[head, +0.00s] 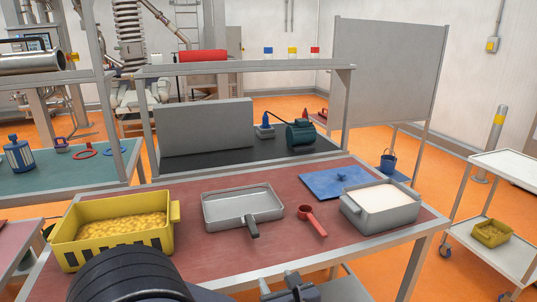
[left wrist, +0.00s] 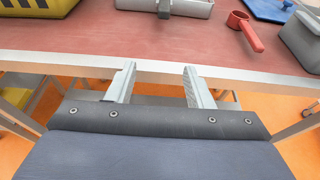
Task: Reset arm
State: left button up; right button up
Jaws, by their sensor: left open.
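My left gripper (head: 290,286) shows at the bottom of the head view, in front of the table's near edge. In the left wrist view its two fingers (left wrist: 159,69) are apart with nothing between them, pointing at the metal table edge. The red-topped table (head: 170,195) lies beyond the gripper. My right gripper is not in view.
On the table are a yellow bin (head: 70,240) of yellow pieces, a grey pan (head: 243,207), a red scoop (head: 312,220), a blue lid (head: 340,181) and a grey bin (head: 381,222) with white contents. A white cart (head: 505,165) stands right.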

pick_arm(q)
jog(key=s+a+n+g, duration=0.45)
jog(key=a+n, duration=0.35)
jog(key=a, duration=0.3)
jog(key=s+a+n+g, duration=0.45)
jog(key=a+n, duration=0.25)
jog(key=a, duration=0.4)
jog(key=s+r+n+h+p, duration=0.1)
jog(key=s+n+h, duration=0.7)
jog(key=s+n, duration=0.5)
jog(key=n, duration=0.6)
jog(key=shift+s+a+r+t, duration=0.25)
jog(key=shift+a+r+t, duration=0.05)
jog(key=shift+a+t, duration=0.1)
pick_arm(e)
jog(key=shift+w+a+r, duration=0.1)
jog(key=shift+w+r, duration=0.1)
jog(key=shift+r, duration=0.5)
